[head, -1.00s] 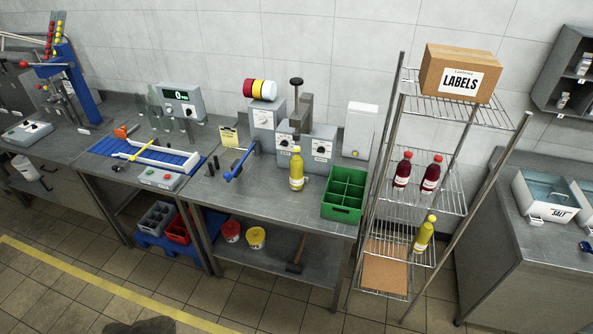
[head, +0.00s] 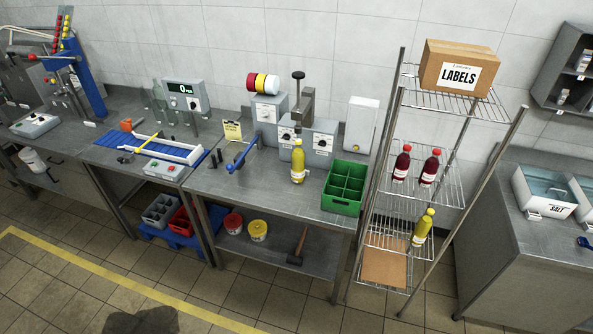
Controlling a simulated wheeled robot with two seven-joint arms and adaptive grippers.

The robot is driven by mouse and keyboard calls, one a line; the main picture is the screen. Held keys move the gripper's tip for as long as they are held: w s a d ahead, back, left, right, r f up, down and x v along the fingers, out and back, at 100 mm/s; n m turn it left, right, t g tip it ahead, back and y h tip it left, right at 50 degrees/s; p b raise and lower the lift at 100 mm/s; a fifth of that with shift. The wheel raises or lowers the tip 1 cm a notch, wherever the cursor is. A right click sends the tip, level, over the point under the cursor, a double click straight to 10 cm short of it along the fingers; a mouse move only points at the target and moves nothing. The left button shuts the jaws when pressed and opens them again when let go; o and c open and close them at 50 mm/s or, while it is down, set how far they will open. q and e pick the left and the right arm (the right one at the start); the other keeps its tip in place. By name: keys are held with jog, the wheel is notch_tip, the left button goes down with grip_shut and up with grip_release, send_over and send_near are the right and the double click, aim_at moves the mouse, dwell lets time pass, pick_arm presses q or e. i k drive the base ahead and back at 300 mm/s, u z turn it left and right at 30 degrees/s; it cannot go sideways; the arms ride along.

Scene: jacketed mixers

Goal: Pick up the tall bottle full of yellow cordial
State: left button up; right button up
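A yellow bottle (head: 298,165) with a yellow cap and pale label stands upright on the steel bench (head: 262,192), in front of a grey machine. A second yellow bottle (head: 423,229) with a yellow cap stands on a lower shelf of the wire rack (head: 392,240), leaning in the picture. Both look full; I cannot tell for sure which is taller. Two dark red bottles, one on the left (head: 402,165) and one on the right (head: 430,168), stand on the shelf above. Neither of my grippers is in view.
A green divided crate (head: 343,201) stands at the bench's right end, between the bench bottle and the rack. A labels carton (head: 457,72) sits on the rack top. A blue-handled tool (head: 240,159) lies left of the bench bottle. The tiled floor (head: 180,290) in front is open.

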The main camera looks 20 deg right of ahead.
aim_at(298, 154)
jog(key=z, duration=0.3)
jog(key=k, duration=0.2)
jog(key=u, duration=0.85)
jog(key=i, duration=0.85)
jog(key=z, duration=0.5)
jog(key=i, duration=0.7)
jog(key=z, duration=0.55)
